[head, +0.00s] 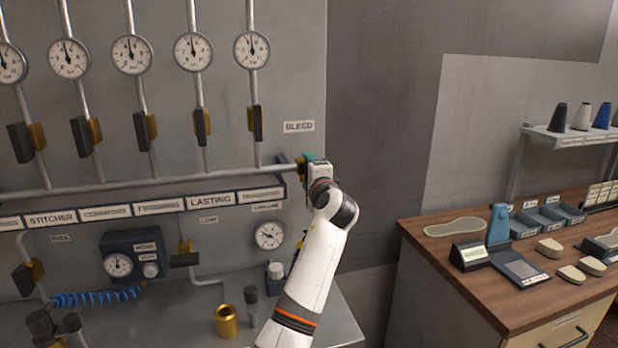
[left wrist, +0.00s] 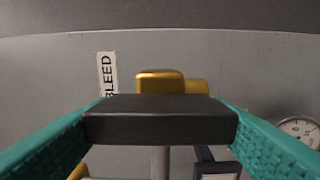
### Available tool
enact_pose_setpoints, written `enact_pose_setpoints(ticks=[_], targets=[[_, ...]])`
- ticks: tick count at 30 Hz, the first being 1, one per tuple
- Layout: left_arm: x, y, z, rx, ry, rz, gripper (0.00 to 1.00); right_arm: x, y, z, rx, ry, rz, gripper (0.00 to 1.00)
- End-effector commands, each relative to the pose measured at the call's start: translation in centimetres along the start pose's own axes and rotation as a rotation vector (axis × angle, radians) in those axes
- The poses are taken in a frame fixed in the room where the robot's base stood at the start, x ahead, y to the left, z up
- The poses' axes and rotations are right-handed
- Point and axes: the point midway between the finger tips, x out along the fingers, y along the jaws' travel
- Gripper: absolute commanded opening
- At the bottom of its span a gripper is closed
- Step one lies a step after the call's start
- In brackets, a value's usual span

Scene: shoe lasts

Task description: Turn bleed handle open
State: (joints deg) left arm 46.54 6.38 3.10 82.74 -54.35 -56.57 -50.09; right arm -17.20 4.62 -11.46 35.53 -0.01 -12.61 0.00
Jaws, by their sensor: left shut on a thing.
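The bleed handle is a dark bar (left wrist: 160,122) in front of a brass valve body (left wrist: 162,83) in the left wrist view. The bar lies crosswise to the grey pipe (left wrist: 160,160) behind it. My left gripper's teal fingers (left wrist: 160,130) are shut on the bar, one at each end. In the head view my left gripper (head: 314,158) is at the right end of the horizontal pipe, just below the BLEED label (head: 299,127). It hides most of the handle there; some brass (head: 300,164) shows beside it. My right gripper is not in view.
Several gauges (head: 252,50) and dark-handled valves (head: 257,123) line the panel to the left. A labelled strip (head: 150,208) runs below the pipe. A brass cup (head: 227,321) stands on the ledge. A wooden bench (head: 480,290) with trays and small parts is at right.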

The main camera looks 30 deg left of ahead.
Motion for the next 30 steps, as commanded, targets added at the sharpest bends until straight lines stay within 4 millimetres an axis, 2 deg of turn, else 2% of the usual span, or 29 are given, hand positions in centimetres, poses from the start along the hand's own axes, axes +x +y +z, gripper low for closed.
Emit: enact_pose_setpoints(ticks=[16,17,20,30], targets=[[-0.02,-0.25,0.05,-0.025,-0.001,-0.006,0.45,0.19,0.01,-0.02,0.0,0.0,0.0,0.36],[-0.02,-0.25,0.05,-0.025,-0.001,-0.006,0.71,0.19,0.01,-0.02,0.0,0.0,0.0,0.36],[-0.01,-0.22,0.04,-0.025,0.0,-0.005,0.88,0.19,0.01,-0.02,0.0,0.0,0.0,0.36],[-0.23,-0.14,0.04,-0.024,0.0,-0.002,0.9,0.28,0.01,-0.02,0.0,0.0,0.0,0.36]])
